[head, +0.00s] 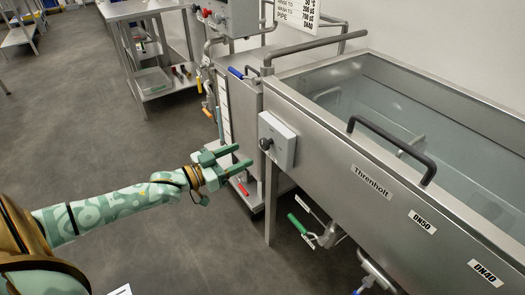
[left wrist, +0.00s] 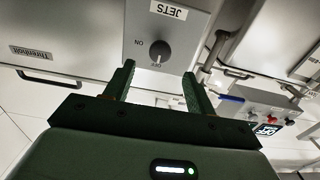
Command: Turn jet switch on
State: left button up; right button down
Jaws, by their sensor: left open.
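The jet switch is a dark round knob (head: 265,144) on a grey box (head: 284,143) on the near left end of the tank's front wall. In the left wrist view the knob (left wrist: 160,51) shows upside down with a JETS label (left wrist: 168,11) and ON and OFF marks. Its pointer appears to be towards OFF. My left gripper (head: 243,156) is open and empty, just short of the knob. In the left wrist view its two fingers (left wrist: 159,70) are spread, with the knob between and beyond their tips. My right gripper is not in view.
The steel tank (head: 330,150) with a dark handle (head: 390,143) fills the right side. Pipes and valves with coloured levers stand behind and below it, including a green lever (head: 297,223). A steel table (head: 150,75) stands at the back. The grey floor (head: 80,130) is clear at left.

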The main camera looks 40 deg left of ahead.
aim_at(262, 145)
pick_arm(q)
jog(key=b+x, duration=0.1)
jog(key=x, duration=0.2)
jog(key=b+x, duration=0.1)
jog(key=x, duration=0.2)
jog(key=shift+w+f+b, duration=0.2)
jog(key=shift+w+b, duration=0.15)
jog(key=shift+w+d+r, duration=0.15)
jog(key=shift+w+d, duration=0.05)
jog(key=shift+w, duration=0.25)
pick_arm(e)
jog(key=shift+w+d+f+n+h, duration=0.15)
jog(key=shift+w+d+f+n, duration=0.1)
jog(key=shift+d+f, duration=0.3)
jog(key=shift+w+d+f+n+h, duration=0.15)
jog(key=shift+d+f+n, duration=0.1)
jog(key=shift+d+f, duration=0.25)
pick_arm(q)
jog(key=shift+c, duration=0.4)
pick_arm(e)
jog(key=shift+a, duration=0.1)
pick_arm(q)
jog(key=c, duration=0.9)
